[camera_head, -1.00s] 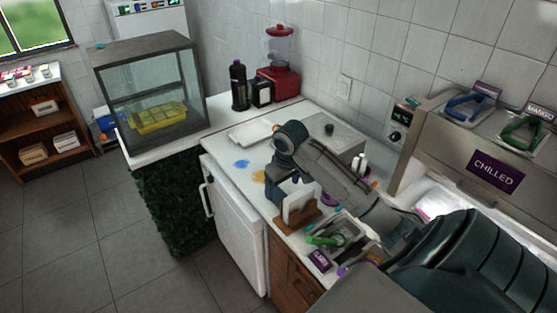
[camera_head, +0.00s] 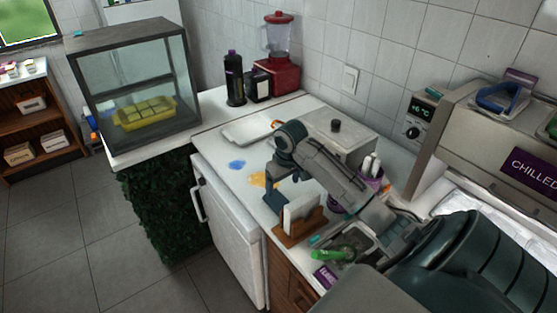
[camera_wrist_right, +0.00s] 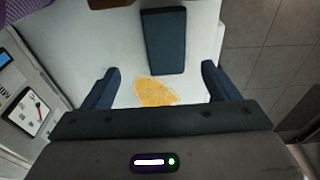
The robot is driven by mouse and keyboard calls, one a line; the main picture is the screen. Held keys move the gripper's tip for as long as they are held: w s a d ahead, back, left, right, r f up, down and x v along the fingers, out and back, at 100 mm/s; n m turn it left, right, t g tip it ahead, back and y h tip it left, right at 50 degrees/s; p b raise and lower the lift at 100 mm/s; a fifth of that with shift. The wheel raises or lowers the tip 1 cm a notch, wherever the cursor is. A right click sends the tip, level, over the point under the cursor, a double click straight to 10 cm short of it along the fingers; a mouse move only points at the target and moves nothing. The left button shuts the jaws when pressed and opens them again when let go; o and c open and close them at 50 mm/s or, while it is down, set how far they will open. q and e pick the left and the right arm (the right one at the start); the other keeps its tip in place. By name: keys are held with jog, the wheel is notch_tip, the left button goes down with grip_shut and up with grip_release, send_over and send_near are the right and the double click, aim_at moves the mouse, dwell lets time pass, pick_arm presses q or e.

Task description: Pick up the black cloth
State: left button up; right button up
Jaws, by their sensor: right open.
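The black cloth (camera_wrist_right: 163,41) lies flat on the white counter as a dark, folded rectangle in the upper middle of the right wrist view. In the head view the cloth (camera_head: 273,202) shows as a small dark patch near the counter's front edge, partly hidden by my right arm. My right gripper (camera_wrist_right: 160,82) is open and empty, its dark fingers wide apart, with the cloth ahead of the fingertips. In the head view my right gripper (camera_head: 277,172) hangs low over the counter. My left gripper is not in view.
A yellow stain (camera_wrist_right: 157,92) lies between my right fingers, and a blue stain (camera_head: 237,164) lies farther left. A wooden holder (camera_head: 298,229) with white contents stands close beyond the cloth. A grey metal box (camera_head: 338,137) and a purple container (camera_head: 370,184) stand behind.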

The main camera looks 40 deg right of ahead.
aim_at(279, 201)
jog(key=shift+a+f, duration=0.15)
jog(key=shift+f, duration=1)
jog(key=f, duration=0.1)
jog(key=f+p, duration=0.1)
jog(key=f, duration=0.1)
jog(key=f+p, duration=0.1)
jog(key=shift+w+a+f, duration=0.2)
jog(key=shift+w+a, duration=0.05)
jog(key=shift+w, duration=0.15)
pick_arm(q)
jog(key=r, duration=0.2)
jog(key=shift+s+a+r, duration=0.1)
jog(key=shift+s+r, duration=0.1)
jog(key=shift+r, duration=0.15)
pick_arm(e)
jog(key=shift+f, duration=0.4)
jog(key=shift+w, duration=0.1)
jog(key=shift+c, duration=0.2)
jog(key=c, duration=1.1)
pick_arm(q)
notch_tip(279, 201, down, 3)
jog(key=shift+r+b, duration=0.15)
jog(key=shift+b, duration=0.95)
pick_arm(e)
notch_tip(279, 201, up, 10)
